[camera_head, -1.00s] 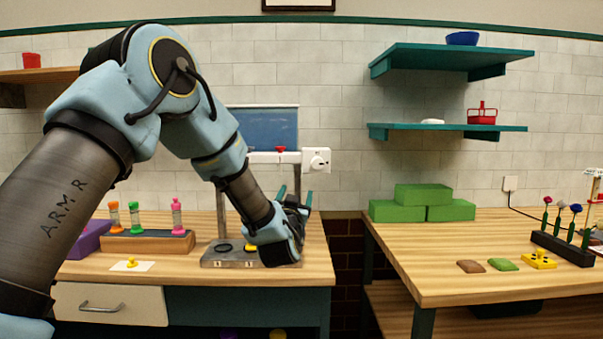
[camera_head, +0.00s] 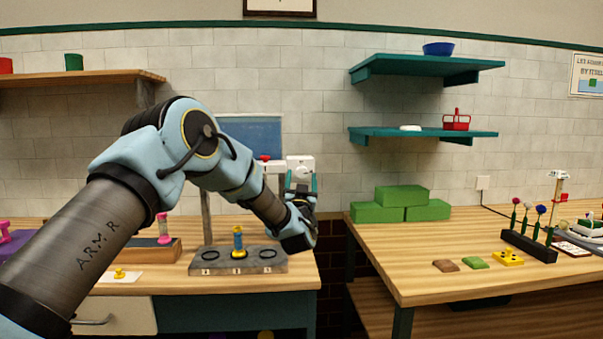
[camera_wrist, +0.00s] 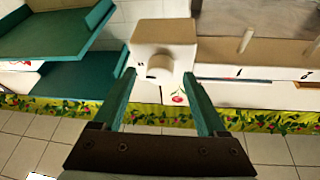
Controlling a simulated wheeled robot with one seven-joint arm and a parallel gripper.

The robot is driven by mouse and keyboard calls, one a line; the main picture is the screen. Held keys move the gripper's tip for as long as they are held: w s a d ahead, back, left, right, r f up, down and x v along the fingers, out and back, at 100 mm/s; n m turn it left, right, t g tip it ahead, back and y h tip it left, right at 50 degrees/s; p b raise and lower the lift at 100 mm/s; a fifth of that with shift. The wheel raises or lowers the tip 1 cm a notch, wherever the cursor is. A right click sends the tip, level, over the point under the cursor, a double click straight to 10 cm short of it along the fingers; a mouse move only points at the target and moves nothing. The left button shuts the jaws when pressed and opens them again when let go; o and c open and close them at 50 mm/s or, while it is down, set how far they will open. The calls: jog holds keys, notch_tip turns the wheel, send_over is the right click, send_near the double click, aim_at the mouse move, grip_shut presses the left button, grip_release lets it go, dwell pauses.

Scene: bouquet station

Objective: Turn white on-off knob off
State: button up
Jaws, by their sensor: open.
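The white on-off knob (camera_head: 304,171) is on the front of a white box (camera_head: 294,160) at the top of a stand by the tiled wall. In the wrist view the round knob (camera_wrist: 160,68) faces me on its box (camera_wrist: 150,38). My gripper (camera_head: 301,180) is raised in front of the box, its teal fingers pointing up towards it. In the wrist view my gripper (camera_wrist: 159,75) is open, with one fingertip to each side of the knob in the picture. I cannot tell whether either finger touches it.
A grey base (camera_head: 205,268) with rings stands below, with a blue and yellow peg (camera_head: 238,242) in its middle ring. A red button (camera_head: 265,158) is left of the knob box. Teal shelves (camera_head: 425,134) and green blocks (camera_head: 402,197) are to the right.

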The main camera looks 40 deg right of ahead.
jog(key=shift+w+d+r, duration=0.1)
jog(key=shift+w+d, duration=0.05)
jog(key=shift+d, duration=0.05)
grip_shut()
dwell(0.6)
